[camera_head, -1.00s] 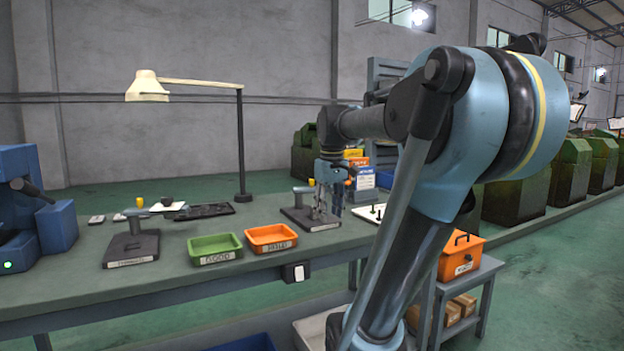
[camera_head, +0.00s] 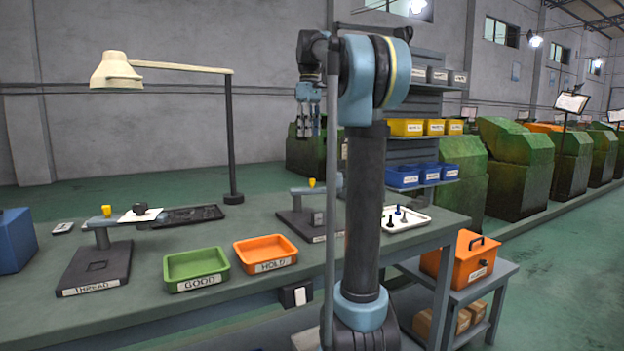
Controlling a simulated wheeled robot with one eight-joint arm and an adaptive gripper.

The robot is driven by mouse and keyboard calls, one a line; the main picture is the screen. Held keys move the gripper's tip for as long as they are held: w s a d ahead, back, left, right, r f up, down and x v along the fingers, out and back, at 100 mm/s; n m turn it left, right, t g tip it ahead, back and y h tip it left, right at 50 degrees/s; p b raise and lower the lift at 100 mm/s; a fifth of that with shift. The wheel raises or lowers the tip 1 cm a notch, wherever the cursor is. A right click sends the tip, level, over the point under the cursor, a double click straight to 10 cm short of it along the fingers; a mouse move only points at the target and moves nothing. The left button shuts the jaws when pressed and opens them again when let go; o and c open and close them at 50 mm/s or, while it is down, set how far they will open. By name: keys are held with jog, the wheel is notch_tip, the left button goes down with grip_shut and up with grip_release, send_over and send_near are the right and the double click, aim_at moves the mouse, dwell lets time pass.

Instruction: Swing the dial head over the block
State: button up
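A gauge stand (camera_head: 289,224) with a dark base stands on the bench just left of my arm. Its blue-grey swing arm (camera_head: 302,191) carries a yellow knob (camera_head: 312,183) and runs right, where my arm hides its end. A small grey block-like part (camera_head: 318,218) shows below that arm; I cannot tell whether the dial head is over it. A second stand labelled THREAD (camera_head: 94,270) is at the left, with its own swing arm (camera_head: 106,219) and a dark square on its base. My gripper (camera_head: 308,134) hangs above and behind the right stand, fingers apart, apparently empty.
A green GOOD tray (camera_head: 197,284) and an orange HOLD tray (camera_head: 266,267) lie between the stands. A lamp (camera_head: 229,140) rises behind them. A white tray with small parts (camera_head: 418,221) is right of my arm. An orange box (camera_head: 452,264) stands on a side cart.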

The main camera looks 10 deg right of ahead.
jog(key=f, duration=1.1)
jog(key=d+f, duration=0.1)
jog(key=f, duration=0.5)
jog(key=shift+f, duration=0.15)
jog(key=shift+d, duration=0.1)
